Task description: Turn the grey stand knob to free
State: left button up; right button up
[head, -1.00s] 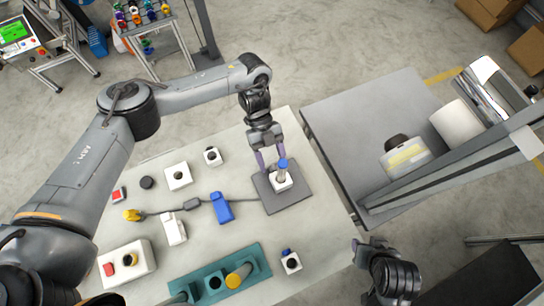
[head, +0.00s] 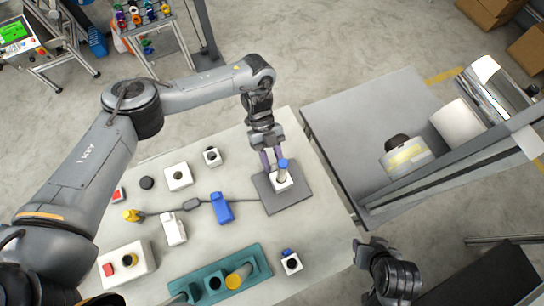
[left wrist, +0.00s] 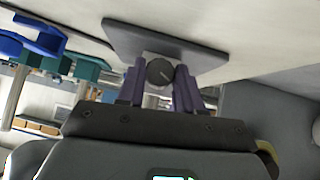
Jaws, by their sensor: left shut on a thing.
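The stand (head: 297,193) is a dark grey plate on the light table, with a white block and a grey upright part topped in blue. The grey stand knob (left wrist: 160,72) is a dark round face with a pale pointer line in the left wrist view. My left gripper (head: 271,160) reaches the stand from behind, with its purple fingers beside the upright part. In the left wrist view its fingers (left wrist: 158,88) are shut on the knob from both sides. My right gripper (head: 368,250) hangs off the table's right edge, away from the stand; its jaw opening is unclear.
A blue clip-like part (head: 222,208) on a dark cable lies left of the stand. A teal block (head: 252,260) with a yellow cylinder and a small blue-topped white box (head: 291,263) are in front. A grey side table (head: 340,120) stands at the right.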

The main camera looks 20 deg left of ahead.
pick_arm(q)
jog(key=shift+d+f+g+y+b, duration=0.15)
jog(key=shift+f+g+y+b, duration=0.1)
jog(key=shift+g+y+b, duration=0.5)
pick_arm(e)
notch_tip(320, 180, down, 2)
pick_arm(q)
jog(key=shift+w+r+n+b, duration=0.1)
jog(key=shift+r+n+b, duration=0.05)
jog(key=shift+n+b, duration=0.35)
pick_arm(e)
jog(key=shift+a+f, duration=0.1)
jog(key=shift+f, duration=0.35)
pick_arm(q)
jog(key=o, duration=1)
jog(key=shift+o, duration=0.2)
jog(key=shift+r, duration=0.1)
pick_arm(e)
jog(key=shift+r, duration=0.1)
